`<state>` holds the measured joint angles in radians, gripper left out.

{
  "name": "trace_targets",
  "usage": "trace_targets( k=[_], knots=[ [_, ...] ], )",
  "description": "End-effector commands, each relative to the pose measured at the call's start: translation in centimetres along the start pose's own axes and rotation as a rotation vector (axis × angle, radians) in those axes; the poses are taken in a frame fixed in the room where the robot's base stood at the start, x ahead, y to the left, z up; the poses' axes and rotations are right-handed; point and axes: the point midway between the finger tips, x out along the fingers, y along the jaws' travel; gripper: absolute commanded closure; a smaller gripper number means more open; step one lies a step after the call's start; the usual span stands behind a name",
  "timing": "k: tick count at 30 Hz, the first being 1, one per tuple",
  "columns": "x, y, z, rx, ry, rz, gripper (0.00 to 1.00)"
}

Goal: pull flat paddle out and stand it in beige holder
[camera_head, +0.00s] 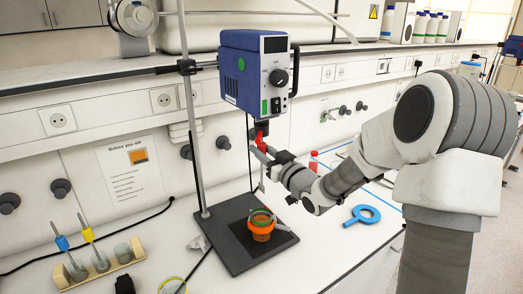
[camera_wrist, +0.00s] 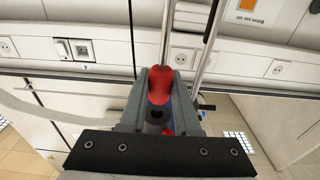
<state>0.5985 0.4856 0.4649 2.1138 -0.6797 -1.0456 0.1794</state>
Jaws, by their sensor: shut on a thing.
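My gripper (camera_head: 263,152) is shut on the red collar (camera_wrist: 158,86) of the flat paddle, just under the blue stirrer motor (camera_head: 255,70). The paddle's thin metal shaft (camera_wrist: 164,42) runs away from the collar in the wrist view; in the head view it hangs down above the orange cup. A dark round chuck opening (camera_wrist: 155,116) shows close to the collar; I cannot tell whether they touch. The beige holder (camera_head: 110,269) stands at the lower left with grey cups, a blue-collared tool (camera_head: 62,243) and a yellow-collared tool (camera_head: 88,234); its right cup (camera_head: 122,252) looks empty.
The orange cup (camera_head: 261,230) stands on the dark stand base (camera_head: 236,262), beside the upright metal rod (camera_head: 190,130). A black cable runs behind the holder. A shelf edge is above.

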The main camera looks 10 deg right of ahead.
Motion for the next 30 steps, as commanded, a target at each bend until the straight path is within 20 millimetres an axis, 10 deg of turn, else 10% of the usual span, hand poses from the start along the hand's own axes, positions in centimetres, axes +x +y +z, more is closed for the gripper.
trace_targets(
  k=[30],
  knots=[
    [-0.04, -0.01, 0.91, -0.001, 0.001, 0.0, 1.0]
  ],
)
